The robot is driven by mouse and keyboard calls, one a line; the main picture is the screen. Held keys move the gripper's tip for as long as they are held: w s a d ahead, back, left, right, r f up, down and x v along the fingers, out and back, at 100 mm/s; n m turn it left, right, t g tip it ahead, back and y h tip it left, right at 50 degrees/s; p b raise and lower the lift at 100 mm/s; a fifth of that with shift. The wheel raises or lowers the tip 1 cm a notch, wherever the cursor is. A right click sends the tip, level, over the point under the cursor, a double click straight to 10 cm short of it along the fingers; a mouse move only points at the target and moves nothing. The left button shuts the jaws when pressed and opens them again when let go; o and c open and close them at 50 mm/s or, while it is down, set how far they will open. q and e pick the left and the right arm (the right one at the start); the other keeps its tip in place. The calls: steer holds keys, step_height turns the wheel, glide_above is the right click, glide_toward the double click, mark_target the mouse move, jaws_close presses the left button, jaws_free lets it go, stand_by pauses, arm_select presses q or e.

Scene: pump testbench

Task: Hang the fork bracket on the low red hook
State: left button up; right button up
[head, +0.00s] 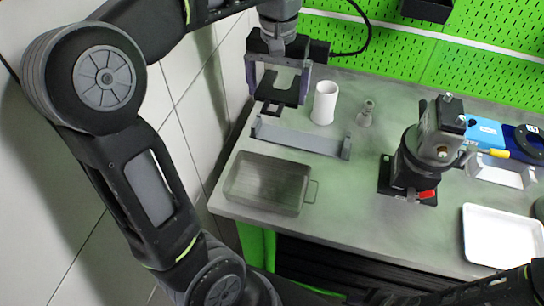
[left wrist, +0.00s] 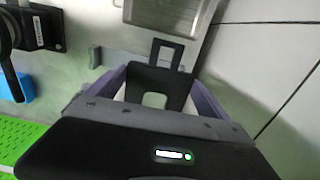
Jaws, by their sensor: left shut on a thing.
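My left gripper (head: 278,88) is at the back left of the bench, pointing down. It is shut on the fork bracket (head: 282,94), a flat black piece with a U-shaped gap and a small rectangular loop at one end. In the left wrist view the bracket (left wrist: 161,87) sits between the purple fingers, its loop (left wrist: 167,54) pointing away from the gripper. The bracket appears to be held above the bench, near the grey rack. I cannot make out the low red hook in either view. My right gripper is not in view.
A grey rack (head: 300,139) and a mesh basket (head: 268,184) lie in front of the gripper. A white cylinder (head: 325,103) and a small metal fitting (head: 366,114) stand to its right. Farther right are the pump (head: 413,160) and a white tray (head: 499,236). A green pegboard (head: 390,48) stands behind.

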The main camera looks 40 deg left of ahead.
mark_target(277, 95)
arm_select(q)
step_height(277, 95, down, 4)
steer(key=b, duration=0.3)
steer(key=shift+r+b, duration=0.1)
steer(key=shift+b, duration=0.25)
step_height(277, 95, down, 9)
steer(key=shift+f+p, duration=0.15)
steer(key=shift+p, duration=0.5)
steer(key=shift+f, duration=0.15)
steer(key=shift+f+p, duration=0.3)
steer(key=shift+f, duration=1.7)
steer(key=shift+f, duration=0.15)
steer(key=shift+f, duration=0.15)
steer(key=o, duration=1.8)
